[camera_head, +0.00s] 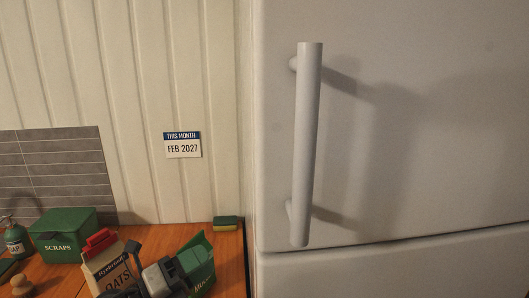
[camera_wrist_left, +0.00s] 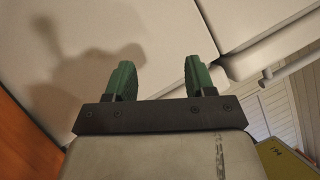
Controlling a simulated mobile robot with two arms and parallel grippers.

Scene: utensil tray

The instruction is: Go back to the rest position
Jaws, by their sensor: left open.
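My left gripper (camera_wrist_left: 160,78) shows in the left wrist view with its two green fingers apart and nothing between them. It faces the white fridge front (camera_wrist_left: 160,30) and casts a shadow on it. My right gripper is in neither view.
The fridge (camera_head: 420,130) with its long vertical handle (camera_head: 308,145) fills the right side. On the wooden counter (camera_head: 62,275) stand a green scraps box (camera_head: 63,235), an oats carton (camera_head: 106,268) and a sponge (camera_head: 226,223). A calendar (camera_head: 182,146) hangs on the wall.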

